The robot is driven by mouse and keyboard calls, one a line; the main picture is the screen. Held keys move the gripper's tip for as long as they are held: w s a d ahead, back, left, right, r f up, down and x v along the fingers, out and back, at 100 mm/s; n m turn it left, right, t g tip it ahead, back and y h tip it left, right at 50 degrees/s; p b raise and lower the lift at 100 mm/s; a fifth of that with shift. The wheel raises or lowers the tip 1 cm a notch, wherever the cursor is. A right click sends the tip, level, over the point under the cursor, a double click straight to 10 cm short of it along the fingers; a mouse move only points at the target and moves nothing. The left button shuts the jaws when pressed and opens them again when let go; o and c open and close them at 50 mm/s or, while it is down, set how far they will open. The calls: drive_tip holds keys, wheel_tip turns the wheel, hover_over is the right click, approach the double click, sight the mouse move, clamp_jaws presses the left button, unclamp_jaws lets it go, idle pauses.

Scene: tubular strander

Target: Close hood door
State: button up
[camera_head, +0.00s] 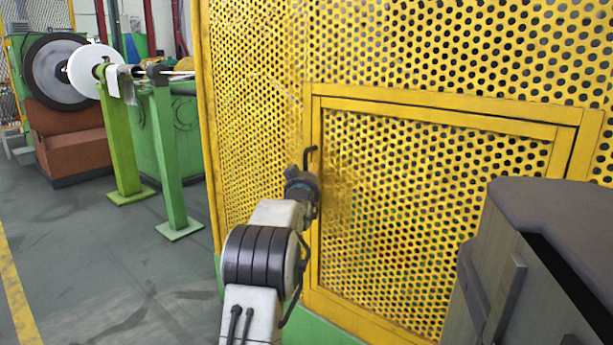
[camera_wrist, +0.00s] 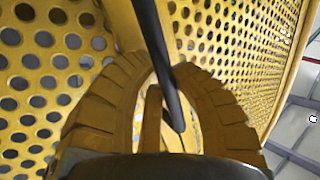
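The hood door (camera_head: 430,210) is a yellow perforated panel in a yellow frame in the head view. It sits close to the frame; whether it is flush I cannot tell. Its black bent handle (camera_head: 310,157) is at the upper left edge of the door. My gripper (camera_head: 305,178) is at this handle, its fingers mostly hidden by my wrist. In the wrist view, the two ribbed fingers of my gripper (camera_wrist: 160,75) arch together with the black handle bar (camera_wrist: 160,50) between their tips. They look shut around the bar.
The yellow perforated hood wall (camera_head: 255,110) extends around the door. Green stands (camera_head: 165,150) and a reel with a white disc (camera_head: 90,68) are at the left. A dark grey box-like body (camera_head: 555,235) is at the lower right. The grey floor (camera_head: 95,250) at left is clear.

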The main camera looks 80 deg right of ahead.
drive_tip(key=o, duration=0.6)
drive_tip(key=shift+s, duration=0.2)
drive_tip(key=shift+c, duration=0.2)
drive_tip(key=shift+w, duration=0.1)
drive_tip(key=s+a, duration=0.1)
drive_tip(key=a, duration=1.1)
idle(0.4)
